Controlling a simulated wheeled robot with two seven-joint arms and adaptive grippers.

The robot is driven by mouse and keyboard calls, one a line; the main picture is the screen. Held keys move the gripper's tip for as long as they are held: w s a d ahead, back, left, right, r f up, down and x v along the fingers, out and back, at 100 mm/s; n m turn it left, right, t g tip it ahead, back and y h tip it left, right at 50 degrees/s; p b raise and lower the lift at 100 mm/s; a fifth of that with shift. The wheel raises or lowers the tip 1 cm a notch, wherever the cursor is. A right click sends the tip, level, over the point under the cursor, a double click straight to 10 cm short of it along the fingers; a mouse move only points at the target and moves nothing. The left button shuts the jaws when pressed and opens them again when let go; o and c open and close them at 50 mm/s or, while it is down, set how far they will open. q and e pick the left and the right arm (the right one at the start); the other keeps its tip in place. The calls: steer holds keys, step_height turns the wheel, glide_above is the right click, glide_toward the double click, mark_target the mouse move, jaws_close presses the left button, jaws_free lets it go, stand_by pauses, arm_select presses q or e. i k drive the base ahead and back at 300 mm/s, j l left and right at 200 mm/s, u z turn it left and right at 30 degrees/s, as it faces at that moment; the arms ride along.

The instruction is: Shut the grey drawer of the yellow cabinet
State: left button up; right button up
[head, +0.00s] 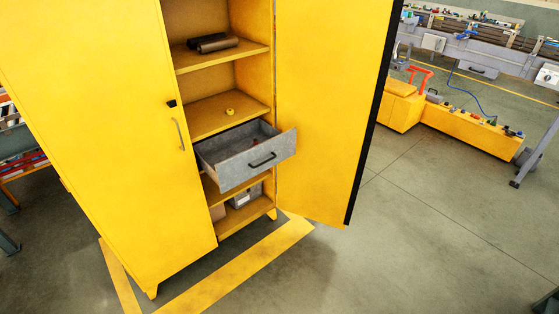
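The yellow cabinet (120,130) stands upright at the left and centre of the head view. Its right door (325,110) is swung open and its left door looks closed. The grey drawer (232,172) is pulled out of the cabinet between the shelves. A dark handle (263,160) is on its front. The inside of the drawer shows from above, with some dark items in it that are hard to make out. Neither of my grippers is in view.
Shelves hold dark rolled items (213,43) and a small yellow object (230,112). A grey box (245,196) sits below the drawer. Yellow tape (240,268) marks the floor. Floor at the right (430,220) is clear; a conveyor (470,60) and yellow block (470,128) stand behind.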

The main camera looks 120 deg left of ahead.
mark_target(245, 147)
steer(key=u, duration=4.1)
